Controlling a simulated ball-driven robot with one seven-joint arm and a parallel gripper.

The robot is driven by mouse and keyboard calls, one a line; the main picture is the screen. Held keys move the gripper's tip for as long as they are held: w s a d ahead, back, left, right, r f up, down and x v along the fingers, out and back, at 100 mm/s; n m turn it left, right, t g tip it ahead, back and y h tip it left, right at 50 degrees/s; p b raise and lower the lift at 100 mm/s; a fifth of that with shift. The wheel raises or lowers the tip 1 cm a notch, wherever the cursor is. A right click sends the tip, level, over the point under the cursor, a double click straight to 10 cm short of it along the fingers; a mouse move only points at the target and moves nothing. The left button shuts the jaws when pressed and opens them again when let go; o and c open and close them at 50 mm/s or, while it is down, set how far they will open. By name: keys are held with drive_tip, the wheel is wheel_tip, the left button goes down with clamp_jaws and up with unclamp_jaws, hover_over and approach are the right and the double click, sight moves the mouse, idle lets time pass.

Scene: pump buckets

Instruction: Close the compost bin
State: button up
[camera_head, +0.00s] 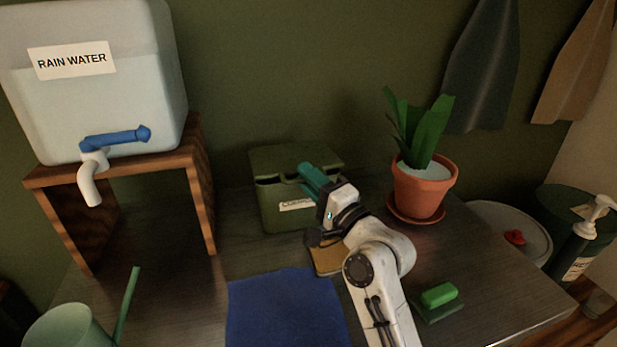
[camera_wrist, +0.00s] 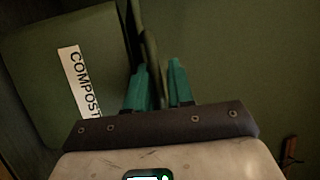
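The green compost bin (camera_head: 278,212) stands at the back of the table against the wall, its white label facing front. Its lid (camera_head: 293,158) sits low over it, with a dark gap under the front edge, so it is not flush. My gripper (camera_head: 308,178) is at the lid's front right edge. In the wrist view the bin's front (camera_wrist: 35,85) is at left. There, the teal fingers of my gripper (camera_wrist: 160,85) stand a narrow gap apart, and a thin green lid edge (camera_wrist: 150,45) runs between them. The fingers appear closed on this edge, though the contact is partly hidden.
A rain water tank (camera_head: 95,100) on a wooden stand (camera_head: 200,190) is at left. A potted plant (camera_head: 422,190) stands right of my gripper. A blue mat (camera_head: 285,312), a tan block (camera_head: 325,262) and a green sponge (camera_head: 439,295) lie in front. A watering can (camera_head: 65,330) is at lower left.

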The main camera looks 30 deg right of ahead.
drive_tip(key=b+v, duration=0.2)
drive_tip(key=v, duration=0.8)
drive_tip(key=shift+s, duration=0.25)
